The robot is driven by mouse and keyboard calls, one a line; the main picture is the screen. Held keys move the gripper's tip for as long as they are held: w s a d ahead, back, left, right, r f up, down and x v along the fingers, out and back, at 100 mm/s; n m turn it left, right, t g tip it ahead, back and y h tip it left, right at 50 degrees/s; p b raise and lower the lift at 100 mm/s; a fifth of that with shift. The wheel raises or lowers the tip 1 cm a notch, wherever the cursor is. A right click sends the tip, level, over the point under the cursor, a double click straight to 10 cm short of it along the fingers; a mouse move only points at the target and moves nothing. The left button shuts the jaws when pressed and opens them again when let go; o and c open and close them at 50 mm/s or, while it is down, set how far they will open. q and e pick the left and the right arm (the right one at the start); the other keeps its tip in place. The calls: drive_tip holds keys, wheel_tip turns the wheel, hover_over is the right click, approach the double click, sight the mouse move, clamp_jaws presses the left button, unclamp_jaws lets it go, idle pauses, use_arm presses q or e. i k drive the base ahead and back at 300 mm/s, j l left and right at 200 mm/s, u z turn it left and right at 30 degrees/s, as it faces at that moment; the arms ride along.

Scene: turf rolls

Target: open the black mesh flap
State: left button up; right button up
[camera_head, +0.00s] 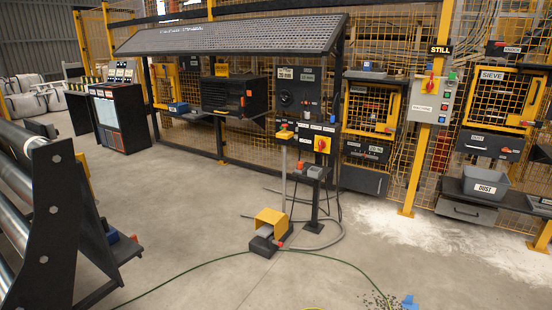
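A wide black mesh flap (235,38) juts out like an awning from the top of a dark frame at the upper middle of the head view. It slopes, and small pale lettering shows near its upper edge. The space below it is uncovered, showing the panels and a black box behind. I cannot make out a handle or latch on it. Neither of my grippers is in view.
A pedestal with a yellow-and-red switch (322,145) stands before the frame, with a yellow-hooded pedal (270,222) on the floor. A green cable (190,268) crosses the floor. Dark roller machinery (60,215) fills the left. Pale powder (430,235) lies right. Middle-left floor is clear.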

sight(247, 93)
drive_tip(key=i+u, duration=0.2)
drive_tip(key=i, duration=0.3)
drive_tip(key=i+u, duration=0.15)
drive_tip(key=i, duration=0.4)
drive_tip(key=i+u, duration=0.2)
drive_tip(key=i, duration=0.35)
drive_tip(key=i+l+u, duration=0.15)
drive_tip(key=i, duration=0.35)
drive_tip(key=i+l+u, duration=0.2)
drive_tip(key=i, duration=0.3)
